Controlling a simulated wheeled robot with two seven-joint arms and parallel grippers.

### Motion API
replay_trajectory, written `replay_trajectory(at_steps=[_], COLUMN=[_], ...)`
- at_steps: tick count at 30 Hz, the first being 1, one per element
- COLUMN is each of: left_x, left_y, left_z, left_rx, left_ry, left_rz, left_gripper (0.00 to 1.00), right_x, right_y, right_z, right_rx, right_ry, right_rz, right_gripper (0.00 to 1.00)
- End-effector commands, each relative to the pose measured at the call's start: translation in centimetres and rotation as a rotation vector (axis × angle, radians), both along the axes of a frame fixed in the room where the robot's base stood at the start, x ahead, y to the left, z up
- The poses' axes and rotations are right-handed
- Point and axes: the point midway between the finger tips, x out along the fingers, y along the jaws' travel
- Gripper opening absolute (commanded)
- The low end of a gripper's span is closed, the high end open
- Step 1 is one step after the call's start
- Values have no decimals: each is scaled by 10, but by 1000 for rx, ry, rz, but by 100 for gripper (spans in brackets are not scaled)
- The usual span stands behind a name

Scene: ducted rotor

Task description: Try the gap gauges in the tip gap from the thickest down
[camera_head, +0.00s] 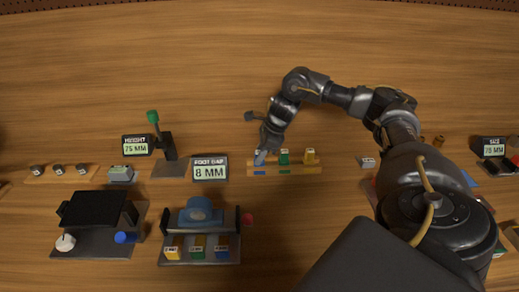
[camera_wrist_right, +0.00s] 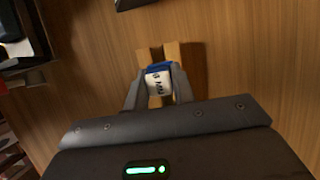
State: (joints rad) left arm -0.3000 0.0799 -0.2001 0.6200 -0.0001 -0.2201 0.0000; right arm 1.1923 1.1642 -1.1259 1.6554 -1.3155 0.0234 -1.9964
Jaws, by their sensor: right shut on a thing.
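My right gripper (camera_head: 263,155) reaches down at the left end of a wooden rack (camera_head: 297,173). It is shut on a blue gauge with a white label (camera_wrist_right: 158,83), seen between the fingers in the right wrist view; the label is too small to read surely. A green gauge (camera_head: 284,157) and a yellow gauge (camera_head: 309,155) stand upright in the rack. The held gauge is at the rack's blue-marked place; I cannot tell whether it is still seated. No ducted rotor or tip gap can be made out surely. My left gripper is not in view.
A sign (camera_head: 210,169) reads 8 MM. The table behind the rack is clear.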

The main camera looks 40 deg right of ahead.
Motion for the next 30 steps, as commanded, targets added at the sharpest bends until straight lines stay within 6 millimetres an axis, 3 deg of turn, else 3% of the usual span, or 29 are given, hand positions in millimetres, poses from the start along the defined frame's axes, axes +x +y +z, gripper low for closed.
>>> replay_trajectory(at_steps=[11,12,17,26,30], left_x=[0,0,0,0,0], left_y=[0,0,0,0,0], left_z=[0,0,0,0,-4], left_rx=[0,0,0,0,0], left_ry=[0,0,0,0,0], left_rz=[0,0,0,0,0], left_gripper=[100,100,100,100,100], right_x=[0,0,0,0,-3], right_y=[0,0,0,-1,-5], right_z=[0,0,0,2,15], right_rx=[0,0,0,-1,1], right_ry=[0,0,0,-1,-4], right_rz=[0,0,0,0,0], right_gripper=[2,30,50,50,50])
